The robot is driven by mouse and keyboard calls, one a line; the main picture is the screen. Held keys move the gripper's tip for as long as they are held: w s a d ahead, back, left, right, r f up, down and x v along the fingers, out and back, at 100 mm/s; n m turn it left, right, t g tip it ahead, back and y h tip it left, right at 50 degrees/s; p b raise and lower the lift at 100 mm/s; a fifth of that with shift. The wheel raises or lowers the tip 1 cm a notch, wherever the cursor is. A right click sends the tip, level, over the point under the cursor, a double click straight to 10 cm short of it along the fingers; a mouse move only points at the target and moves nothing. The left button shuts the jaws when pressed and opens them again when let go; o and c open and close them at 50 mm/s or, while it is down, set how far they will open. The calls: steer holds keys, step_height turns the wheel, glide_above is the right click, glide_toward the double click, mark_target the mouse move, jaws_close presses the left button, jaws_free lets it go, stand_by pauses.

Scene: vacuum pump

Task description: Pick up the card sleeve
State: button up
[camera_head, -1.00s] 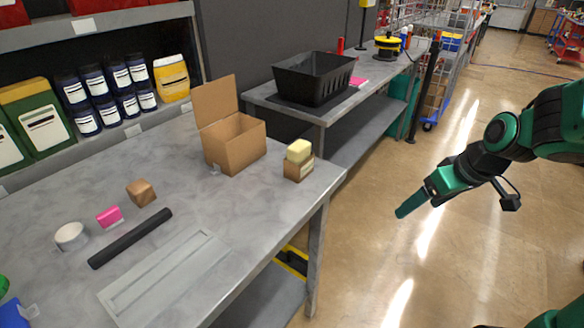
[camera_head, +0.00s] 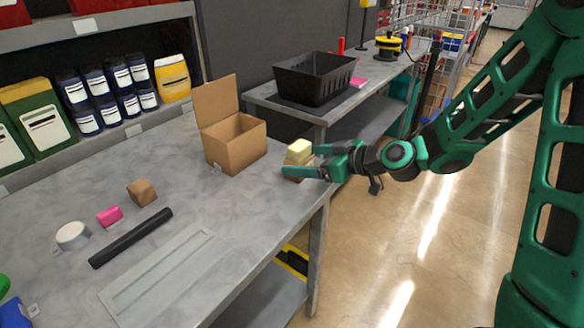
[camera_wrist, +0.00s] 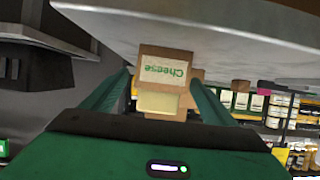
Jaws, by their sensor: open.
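The card sleeve (camera_head: 296,160) is a small brown cardboard sleeve near the bench's right edge, with a pale yellow block (camera_head: 299,146) sticking out of its top. My gripper (camera_head: 300,159) is open at the sleeve, and its near finger hides the sleeve's lower part. In the wrist view, which is upside down, the sleeve (camera_wrist: 165,67) shows a green "Cheese" label. It lies between the two finger tips (camera_wrist: 161,76), with the yellow block (camera_wrist: 157,102) below it in the picture. I cannot tell whether the fingers touch the sleeve.
An open cardboard box (camera_head: 235,145) stands left of the sleeve on the grey bench (camera_head: 255,215). A wooden cube (camera_head: 141,191), a pink block (camera_head: 109,216), a black bar (camera_head: 130,238) and a white roll (camera_head: 72,235) lie further left. A black bin (camera_head: 314,80) stands on the bench behind.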

steer(key=shift+x, duration=3)
steer(key=shift+f, duration=0.15)
steer(key=c, duration=1.1)
